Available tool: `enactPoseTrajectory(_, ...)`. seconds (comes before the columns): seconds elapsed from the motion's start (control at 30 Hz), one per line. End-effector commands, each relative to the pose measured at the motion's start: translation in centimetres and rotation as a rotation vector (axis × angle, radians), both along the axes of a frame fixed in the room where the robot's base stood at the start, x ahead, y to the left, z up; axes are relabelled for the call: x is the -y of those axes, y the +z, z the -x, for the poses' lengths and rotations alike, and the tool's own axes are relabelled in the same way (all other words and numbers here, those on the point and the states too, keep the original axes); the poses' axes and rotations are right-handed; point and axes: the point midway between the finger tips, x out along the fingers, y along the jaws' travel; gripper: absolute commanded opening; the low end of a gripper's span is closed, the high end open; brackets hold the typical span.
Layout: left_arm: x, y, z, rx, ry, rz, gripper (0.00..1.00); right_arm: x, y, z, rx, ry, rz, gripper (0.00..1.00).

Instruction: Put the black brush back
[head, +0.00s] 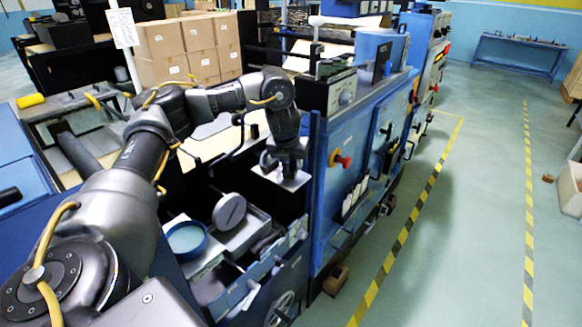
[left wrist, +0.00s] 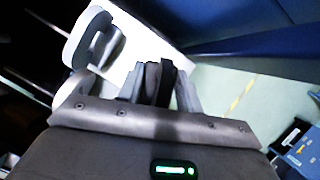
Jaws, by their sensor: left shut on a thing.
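In the left wrist view, the left gripper's fingers (left wrist: 157,88) are closed on a dark, narrow thing, apparently the black brush (left wrist: 153,80). Its lower part is hidden by the fingers and gripper body. In the head view the brush cannot be told apart from the dark gripper. A pale surface lies behind the fingers in the wrist view; contact cannot be told. My right gripper is not in view.
The blue machine (head: 350,150) stands right of the gripper. A blue-rimmed round container (head: 187,240) and a grey disc (head: 229,211) lie below it. Stacked cardboard boxes (head: 180,45) are behind. The floor aisle (head: 470,200) at right is mostly clear.

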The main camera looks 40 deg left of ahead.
Motion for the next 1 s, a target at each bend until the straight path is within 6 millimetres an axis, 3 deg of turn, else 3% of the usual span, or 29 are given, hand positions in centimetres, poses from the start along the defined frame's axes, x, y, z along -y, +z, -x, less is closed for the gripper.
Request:
enactPoseTrajectory(0.17, 0.0, -1.5, 0.0, -0.001, 0.0, 0.0, 0.14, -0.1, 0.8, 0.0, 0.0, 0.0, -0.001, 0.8)
enactPoseTrajectory(0.53, 0.0, -2.1, 0.0, 0.001, 0.0, 0.0, 0.14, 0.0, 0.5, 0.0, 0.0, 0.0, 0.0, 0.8)
enactPoseTrajectory(0.57, 0.0, -2.1, 0.0, 0.001, 0.0, 0.0, 0.37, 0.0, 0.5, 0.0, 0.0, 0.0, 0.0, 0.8)
enactPoseTrajectory(0.7, 0.0, -2.0, 0.0, 0.001, 0.0, 0.0, 0.55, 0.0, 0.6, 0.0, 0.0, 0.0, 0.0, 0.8)
enactPoseTrajectory(1.0, 0.0, -1.9, 0.0, 0.001, 0.0, 0.0, 0.57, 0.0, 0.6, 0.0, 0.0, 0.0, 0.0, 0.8)
